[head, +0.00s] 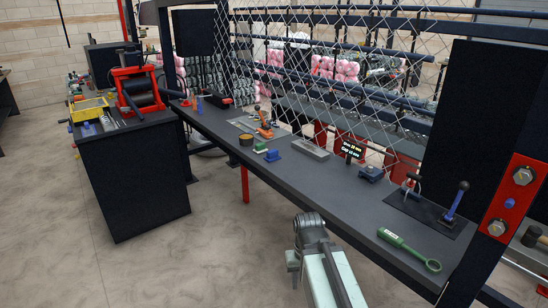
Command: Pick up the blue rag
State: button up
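No cloth shows clearly enough to be named the blue rag for sure. A small blue piece (88,129) lies at the front edge of the left cabinet top, and a dark blue lump (370,173) sits on the long bench; I cannot tell whether either is cloth. A brighter blue block (272,155) lies mid-bench. My pale arm with its grey end (310,232) rises from the bottom centre, in front of the bench and apart from these things. Its fingers cannot be made out, and I see nothing held.
The long dark bench (330,208) carries a green tool (408,249), a lever fixture (455,203), a small sign (351,150) and an orange tool (264,125). Chain-link mesh hangs behind it. A yellow tray (90,108) and a red roller machine (137,90) stand on the left cabinet. Floor at lower left is clear.

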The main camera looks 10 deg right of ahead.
aim_at(272, 155)
jog(key=u, duration=0.2)
jog(key=i, duration=2)
jog(key=u, duration=1.9)
